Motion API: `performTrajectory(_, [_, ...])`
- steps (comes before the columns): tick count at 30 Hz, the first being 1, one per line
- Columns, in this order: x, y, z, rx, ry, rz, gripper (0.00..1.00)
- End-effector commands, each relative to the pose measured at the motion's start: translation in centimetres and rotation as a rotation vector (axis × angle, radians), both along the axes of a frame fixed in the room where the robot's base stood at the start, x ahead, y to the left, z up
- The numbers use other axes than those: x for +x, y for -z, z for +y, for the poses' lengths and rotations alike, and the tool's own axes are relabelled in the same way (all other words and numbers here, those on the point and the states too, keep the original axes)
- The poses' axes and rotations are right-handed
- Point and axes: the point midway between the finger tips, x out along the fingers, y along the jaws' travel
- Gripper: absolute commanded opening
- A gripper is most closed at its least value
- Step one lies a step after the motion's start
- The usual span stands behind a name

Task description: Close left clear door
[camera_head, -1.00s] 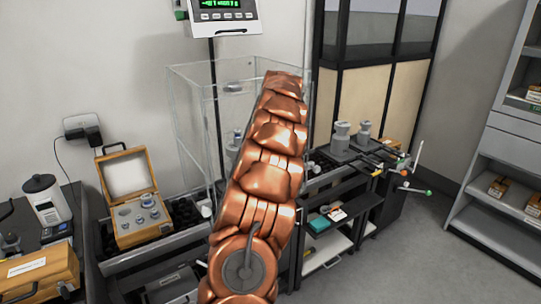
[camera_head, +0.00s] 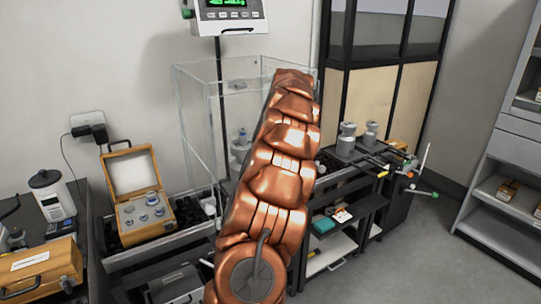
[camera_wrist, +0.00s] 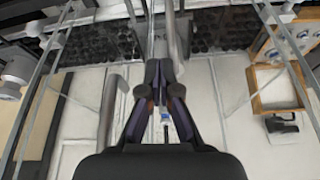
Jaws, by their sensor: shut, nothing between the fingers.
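The clear weighing case (camera_head: 195,100) stands behind my copper arm in the head view, and the arm covers its right part. Its left clear panel (camera_head: 196,130) shows as thin edges; I cannot tell how far the left door stands open. In the wrist view my gripper (camera_wrist: 163,68) is shut and empty, with its dark fingers together close to a metal bar (camera_wrist: 172,32). I cannot tell if they touch it. A grey upright handle (camera_wrist: 108,105) is left of the fingers. My gripper is hidden in the head view.
An open wooden weight box (camera_head: 131,175) stands left of the case and also shows in the wrist view (camera_wrist: 257,92). A display (camera_head: 228,14) is above the case. Grey weights (camera_head: 346,140) stand to the right. Open floor lies at the lower right.

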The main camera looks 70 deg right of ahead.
Motion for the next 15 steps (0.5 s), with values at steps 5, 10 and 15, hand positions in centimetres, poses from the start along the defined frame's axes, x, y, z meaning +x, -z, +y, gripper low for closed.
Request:
performTrajectory(5, [-0.8, 0.1, 0.8, -0.001, -0.001, -0.001, 0.0])
performTrajectory(10, [-1.3, -1.0, 1.3, -0.001, -0.004, 0.001, 0.0])
performTrajectory(15, [-1.7, -2.7, 1.9, 0.001, -0.007, 0.002, 0.0])
